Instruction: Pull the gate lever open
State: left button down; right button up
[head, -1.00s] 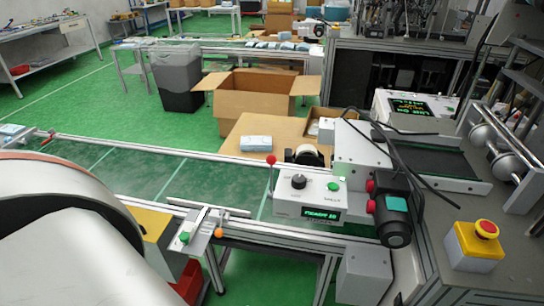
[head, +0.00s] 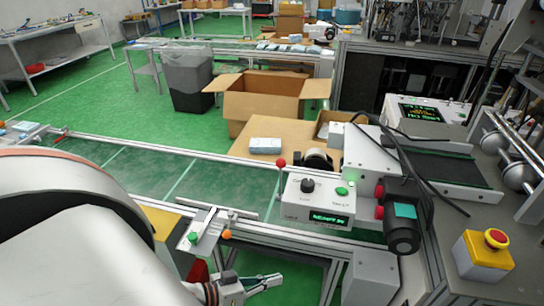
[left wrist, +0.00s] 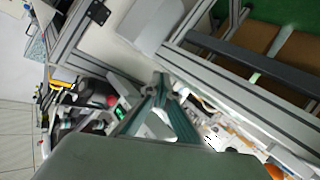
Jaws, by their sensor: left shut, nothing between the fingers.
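A small plate with a green button and an orange ball knob (head: 226,234) sits on the near conveyor rail, beside a thin metal bar (head: 215,209). A lever with a red ball (head: 281,163) stands upright at the left of the white control box (head: 318,202). I cannot tell for sure which one is the gate lever. My left gripper (head: 278,279) is shut and empty, low in front of the conveyor, below and right of the orange knob and apart from it. Its fingers also show in the left wrist view (left wrist: 160,80). My right gripper is not in view.
The green conveyor belt (head: 130,165) runs across the middle, with a light blue pack (head: 265,146) beyond it on a brown surface. A black motor (head: 402,225) and a yellow box with a red stop button (head: 484,256) stand at the right. A conveyor leg (head: 333,280) is right of my gripper.

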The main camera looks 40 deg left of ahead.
pick_arm(q)
jog(key=w+a+r+n+t+h, duration=0.1)
jog(key=w+a+r+n, duration=0.2)
jog(key=a+r, duration=0.4)
jog(key=w+a+r+n+t+h, duration=0.1)
jog(key=w+a+r+n+h, duration=0.1)
jog(key=a+r, duration=0.5)
jog(key=w+a+r+n+t+h+p, duration=0.1)
jog(key=w+a+r+n, duration=0.3)
jog(key=r, duration=0.9)
jog(key=w+a, duration=0.2)
jog(key=a, duration=0.1)
jog(key=shift+a, duration=0.4)
jog(key=shift+w+r, duration=0.1)
jog(key=shift+w, duration=0.1)
